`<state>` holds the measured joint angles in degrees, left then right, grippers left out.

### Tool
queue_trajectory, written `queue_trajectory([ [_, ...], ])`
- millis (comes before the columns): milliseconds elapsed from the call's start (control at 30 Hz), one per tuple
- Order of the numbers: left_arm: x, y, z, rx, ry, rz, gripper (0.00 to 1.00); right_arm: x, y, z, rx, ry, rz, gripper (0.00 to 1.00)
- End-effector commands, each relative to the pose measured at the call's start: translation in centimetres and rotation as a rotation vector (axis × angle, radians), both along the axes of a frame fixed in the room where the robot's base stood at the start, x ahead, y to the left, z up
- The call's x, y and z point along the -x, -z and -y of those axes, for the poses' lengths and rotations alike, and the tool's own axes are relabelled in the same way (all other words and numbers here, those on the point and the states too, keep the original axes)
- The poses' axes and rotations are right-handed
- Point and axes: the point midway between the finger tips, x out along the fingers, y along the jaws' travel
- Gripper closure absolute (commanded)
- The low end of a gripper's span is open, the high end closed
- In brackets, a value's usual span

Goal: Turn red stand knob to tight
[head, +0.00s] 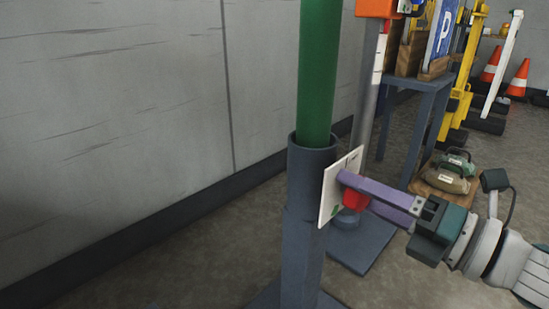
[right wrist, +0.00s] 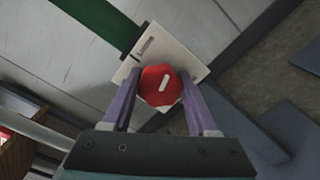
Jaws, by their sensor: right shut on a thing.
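The red knob (head: 354,200) sits on a white plate (head: 329,199) on the side of a grey stand (head: 303,210). A green pole (head: 319,70) stands upright in the stand's tube. My right gripper (head: 360,193) is shut on the red knob, with its purple fingers on either side. In the right wrist view the knob (right wrist: 158,86) shows a white pointer line, slightly tilted. A dark mark shows on the plate (right wrist: 185,52) at its upper left, and the head view shows a green mark low on it. My left gripper is not in view.
A grey wall (head: 110,100) runs along the left. Behind the stand are another post on a flat base (head: 365,240), a blue-grey table (head: 425,90) with signs, and a wooden board with bags (head: 445,175). Orange cones (head: 518,78) stand at the far right.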

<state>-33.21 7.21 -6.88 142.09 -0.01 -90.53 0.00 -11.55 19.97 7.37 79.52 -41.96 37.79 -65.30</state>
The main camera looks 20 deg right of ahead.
Motion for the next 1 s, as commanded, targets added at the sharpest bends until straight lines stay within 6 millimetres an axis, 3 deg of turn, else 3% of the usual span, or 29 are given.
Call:
queue_trajectory([
  [1000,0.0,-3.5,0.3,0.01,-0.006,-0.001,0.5,0.0,0.1,0.0,-0.891,0.0,-0.37,0.96],
])
